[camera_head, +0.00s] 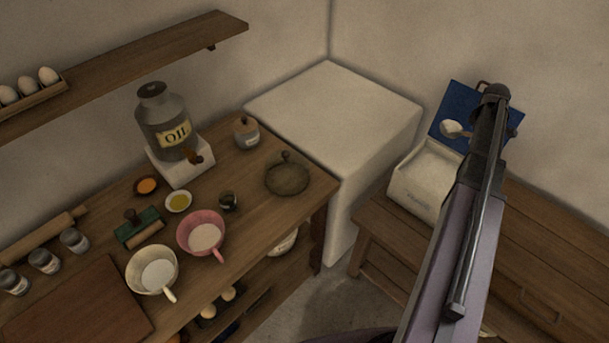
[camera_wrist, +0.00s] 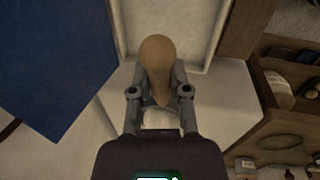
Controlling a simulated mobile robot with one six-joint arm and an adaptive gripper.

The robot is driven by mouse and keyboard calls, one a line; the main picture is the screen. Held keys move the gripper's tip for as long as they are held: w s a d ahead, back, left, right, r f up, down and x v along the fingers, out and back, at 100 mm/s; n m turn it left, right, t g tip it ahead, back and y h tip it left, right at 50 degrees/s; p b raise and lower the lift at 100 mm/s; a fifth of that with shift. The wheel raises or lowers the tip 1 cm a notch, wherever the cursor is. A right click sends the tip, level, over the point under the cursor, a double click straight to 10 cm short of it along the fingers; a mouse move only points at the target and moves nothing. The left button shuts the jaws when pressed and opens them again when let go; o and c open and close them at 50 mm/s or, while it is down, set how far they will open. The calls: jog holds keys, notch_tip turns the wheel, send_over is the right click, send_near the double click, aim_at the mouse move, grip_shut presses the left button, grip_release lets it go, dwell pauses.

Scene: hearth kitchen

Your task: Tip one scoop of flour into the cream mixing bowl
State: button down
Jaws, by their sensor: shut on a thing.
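The scoop (camera_head: 453,128) shows in the head view at the upper right, above the flour bin, with pale matter in its bowl that looks like flour. My gripper (camera_wrist: 158,85) is shut on its wooden handle (camera_wrist: 158,58) in the wrist view; the scoop's far end is mostly hidden there. The white flour bin (camera_head: 413,197) stands open on the right-hand bench with pale flour inside. The cream mixing bowl (camera_head: 143,287) sits on the left wooden counter, far from my gripper. Its inside is pale; I cannot tell whether it holds anything.
A blue panel (camera_head: 450,105) is behind the scoop. A white block (camera_head: 335,110) separates counter and bench.

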notch_tip(320, 180, up, 6)
jog(key=p, duration=0.5)
jog(key=shift+r, duration=0.1)
jog(key=shift+a, duration=0.1)
